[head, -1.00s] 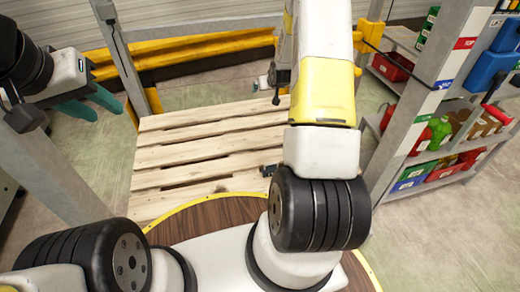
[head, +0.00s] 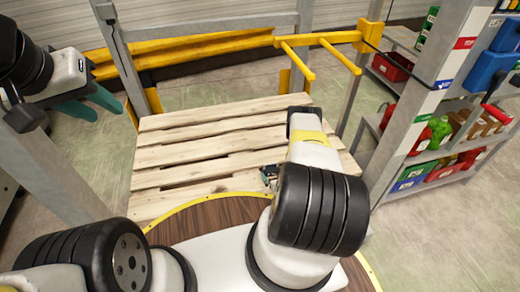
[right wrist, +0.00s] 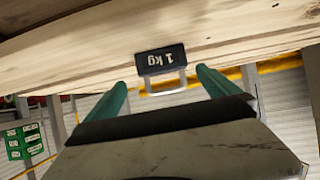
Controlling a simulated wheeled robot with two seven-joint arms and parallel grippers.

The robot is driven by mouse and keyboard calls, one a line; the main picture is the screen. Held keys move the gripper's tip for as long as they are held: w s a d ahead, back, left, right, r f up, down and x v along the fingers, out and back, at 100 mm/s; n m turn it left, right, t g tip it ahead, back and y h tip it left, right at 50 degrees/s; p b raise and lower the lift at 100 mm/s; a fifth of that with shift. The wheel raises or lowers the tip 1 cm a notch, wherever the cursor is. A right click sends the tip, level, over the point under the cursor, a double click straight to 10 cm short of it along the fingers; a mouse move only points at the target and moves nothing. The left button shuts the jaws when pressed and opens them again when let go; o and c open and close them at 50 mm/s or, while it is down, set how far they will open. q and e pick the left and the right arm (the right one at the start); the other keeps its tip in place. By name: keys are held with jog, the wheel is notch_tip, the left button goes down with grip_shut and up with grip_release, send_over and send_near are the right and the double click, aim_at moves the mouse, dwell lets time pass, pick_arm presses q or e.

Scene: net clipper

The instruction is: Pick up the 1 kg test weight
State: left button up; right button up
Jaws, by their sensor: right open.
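The 1 kg test weight (right wrist: 161,60) is a small dark block with a pale loop handle, on the wooden pallet. Its label appears upside down in the right wrist view. My right gripper (right wrist: 160,80) is open, its green fingers on either side of the handle's end with gaps; I see no contact. In the head view a small dark and teal patch shows at my right forearm's edge; weight and fingers cannot be told apart there. My left gripper (head: 107,115) is open and empty at the upper left, away from the pallet.
The slatted wooden pallet (head: 190,155) lies in front of me, its left part bare. Grey posts (head: 50,160) stand at the left. A yellow rail (head: 200,45) runs behind. Shelves with coloured bins (head: 412,178) stand at the right.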

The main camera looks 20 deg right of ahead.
aim_at(271, 169)
jog(key=x, duration=0.7)
jog(key=shift+w+a+f, duration=0.1)
jog(key=shift+w+a, duration=0.05)
jog(key=shift+w, duration=0.1)
jog(key=c, duration=1.8)
jog(key=shift+w, duration=0.15)
jog(key=shift+c, duration=1)
